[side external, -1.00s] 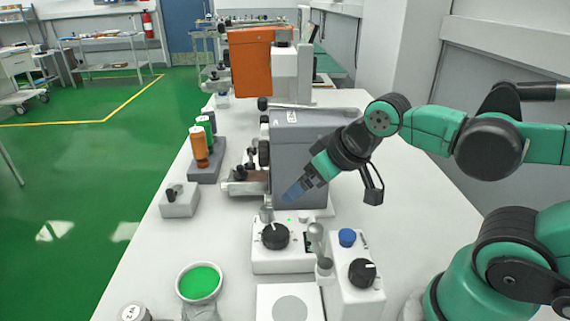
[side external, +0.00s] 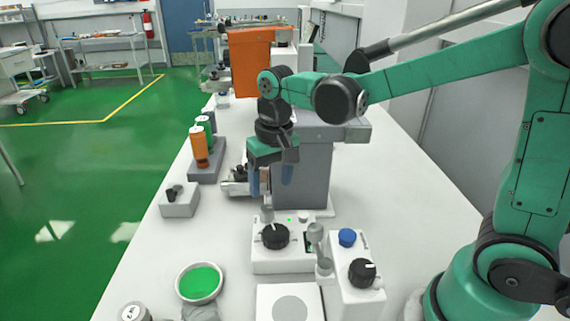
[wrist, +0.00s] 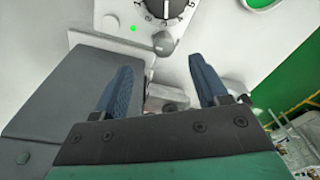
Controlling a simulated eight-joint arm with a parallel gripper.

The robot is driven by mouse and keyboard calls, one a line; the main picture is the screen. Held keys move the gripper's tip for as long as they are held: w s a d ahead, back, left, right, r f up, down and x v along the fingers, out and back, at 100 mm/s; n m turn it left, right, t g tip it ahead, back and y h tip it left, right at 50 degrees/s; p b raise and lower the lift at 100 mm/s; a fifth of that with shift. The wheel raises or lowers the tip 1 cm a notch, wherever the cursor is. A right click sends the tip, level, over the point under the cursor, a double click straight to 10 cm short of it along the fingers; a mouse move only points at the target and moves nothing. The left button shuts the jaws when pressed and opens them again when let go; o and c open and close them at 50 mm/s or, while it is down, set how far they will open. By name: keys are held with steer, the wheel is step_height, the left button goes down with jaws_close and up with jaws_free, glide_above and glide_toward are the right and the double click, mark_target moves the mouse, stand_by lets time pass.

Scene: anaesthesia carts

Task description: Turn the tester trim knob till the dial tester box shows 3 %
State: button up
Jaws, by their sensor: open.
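A white box (side external: 262,265) with a black knob (side external: 275,236), a small green light and a small dark display stands on the bench; it looks like the dial tester box, but its reading is too small to make out. A second white box (side external: 352,300) beside it carries another black knob (side external: 362,272) and a blue cap (side external: 347,237). I cannot tell for sure which knob is the trim knob. My gripper (side external: 270,184) is open and empty, fingers down, above and behind the first box. In the wrist view, the first box's knob (wrist: 165,7) is partly cut off at the top, beyond my fingertips.
A grey machine (side external: 304,172) stands right behind my gripper. A metal post (side external: 316,240) rises between the two boxes. A dish of green (side external: 199,283) is at the front left. A grey rack holds an orange bottle (side external: 199,147).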

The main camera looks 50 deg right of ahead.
mark_target(266, 208)
steer(key=shift+w+a+f+m+g, duration=0.15)
steer(key=shift+w+f+g, duration=0.1)
steer(key=shift+w+f, duration=0.15)
steer(key=shift+w+a+f+m+g, duration=0.15)
steer(key=shift+w+f+g, duration=0.1)
steer(key=shift+f, duration=0.25)
steer(key=shift+d+f, duration=0.1)
steer(key=shift+f, duration=2.6)
jaws_close()
